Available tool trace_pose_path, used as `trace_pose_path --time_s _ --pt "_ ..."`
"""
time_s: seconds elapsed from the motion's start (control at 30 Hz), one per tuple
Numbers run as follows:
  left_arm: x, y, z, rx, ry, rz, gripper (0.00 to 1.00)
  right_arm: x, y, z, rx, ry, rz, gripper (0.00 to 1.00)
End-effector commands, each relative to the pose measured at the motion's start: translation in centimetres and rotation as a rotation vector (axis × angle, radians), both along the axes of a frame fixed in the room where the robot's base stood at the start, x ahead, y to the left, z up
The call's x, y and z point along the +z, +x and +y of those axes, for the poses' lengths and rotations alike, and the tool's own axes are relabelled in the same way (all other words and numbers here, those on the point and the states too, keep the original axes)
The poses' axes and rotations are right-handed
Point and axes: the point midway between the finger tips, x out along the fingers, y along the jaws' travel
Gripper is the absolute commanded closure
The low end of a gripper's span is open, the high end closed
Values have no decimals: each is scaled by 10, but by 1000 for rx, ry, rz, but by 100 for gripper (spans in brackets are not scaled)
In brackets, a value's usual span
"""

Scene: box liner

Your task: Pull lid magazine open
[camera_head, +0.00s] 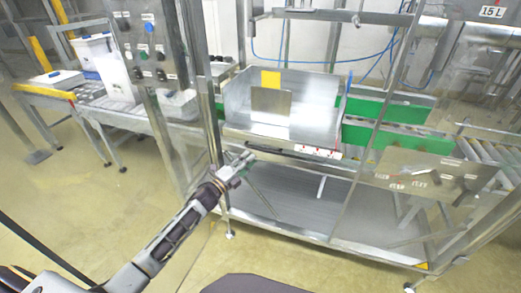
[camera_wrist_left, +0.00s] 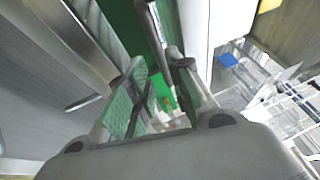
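The lid magazine (camera_head: 240,103) is an open metal tray with a yellow label, in the middle of the head view. A dark bar (camera_head: 290,154), which looks like its handle, runs along its lower front edge. My left gripper (camera_head: 247,158) is at the left end of this bar, just below the magazine's front. In the left wrist view the two fingers (camera_wrist_left: 155,75) stand apart, with green pads showing. A dark bar (camera_wrist_left: 152,30) lies ahead, between the fingertips; whether they touch it is unclear. My right gripper is in neither view.
Green conveyor rails (camera_head: 400,135) run to the right. The floor (camera_head: 110,200) in front is clear.

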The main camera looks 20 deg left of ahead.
Motion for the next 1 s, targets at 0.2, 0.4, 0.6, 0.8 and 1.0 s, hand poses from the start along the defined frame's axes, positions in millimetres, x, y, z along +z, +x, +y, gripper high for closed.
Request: trace_pose_path --time_s 0.2,0.4,0.6,0.8,1.0 --pt "4 17 -7 1 0 -1 79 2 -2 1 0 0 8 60" --pt "6 31 -14 1 1 0 79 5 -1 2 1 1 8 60" --pt "9 45 -21 -1 1 -1 79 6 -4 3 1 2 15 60" --pt "12 59 -27 0 0 -1 79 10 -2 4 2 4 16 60" --pt "14 67 -31 0 1 0 79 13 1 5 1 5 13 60"
